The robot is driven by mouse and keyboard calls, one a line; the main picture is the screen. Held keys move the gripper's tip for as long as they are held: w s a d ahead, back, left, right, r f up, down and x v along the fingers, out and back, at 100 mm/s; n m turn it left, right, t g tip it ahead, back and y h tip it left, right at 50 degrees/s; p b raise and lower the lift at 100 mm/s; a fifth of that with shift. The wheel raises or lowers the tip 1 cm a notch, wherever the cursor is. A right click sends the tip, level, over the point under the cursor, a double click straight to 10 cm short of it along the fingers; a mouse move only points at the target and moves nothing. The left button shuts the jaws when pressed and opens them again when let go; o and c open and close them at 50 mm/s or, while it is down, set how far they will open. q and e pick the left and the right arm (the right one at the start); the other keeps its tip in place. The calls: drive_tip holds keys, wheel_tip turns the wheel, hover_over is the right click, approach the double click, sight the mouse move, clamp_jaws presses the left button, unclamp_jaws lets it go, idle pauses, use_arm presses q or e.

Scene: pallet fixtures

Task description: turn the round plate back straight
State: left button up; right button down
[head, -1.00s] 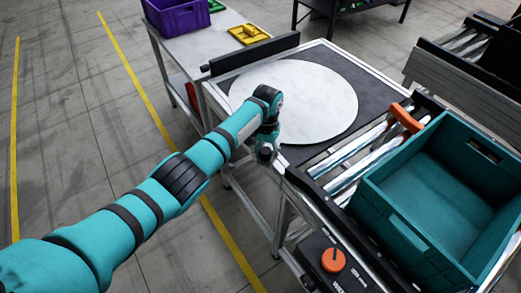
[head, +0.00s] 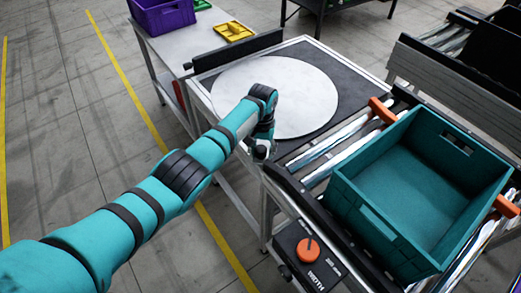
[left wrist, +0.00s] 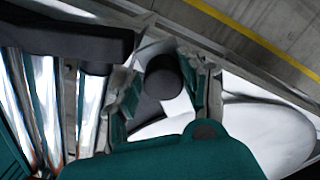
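The round plate (head: 306,98) is a large pale disc set flat in a dark table top, in the middle of the head view. My left arm covers part of its near left edge. My left gripper (head: 261,149) is low at the plate's near edge, by the table corner; its fingers are small there. In the left wrist view the teal fingers of my left gripper (left wrist: 160,95) stand apart, with a dark round knob (left wrist: 163,76) showing between them; contact cannot be told. The plate (left wrist: 265,135) shows at the right of that view. My right gripper is out of view.
A teal crate (head: 352,196) stands on rollers at the right, by orange stops (head: 382,110). A black bar (head: 238,52) borders the plate's far left side. A control box with an orange knob (head: 308,249) is at the front. A side table holds a purple bin (head: 163,14).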

use_arm(q)
drive_tip(key=shift+o, duration=1.4)
drive_tip(key=shift+d, duration=0.3)
drive_tip(key=shift+a+r, duration=0.15)
drive_tip(key=shift+r, duration=0.3)
wheel_tip(320, 180, up, 11)
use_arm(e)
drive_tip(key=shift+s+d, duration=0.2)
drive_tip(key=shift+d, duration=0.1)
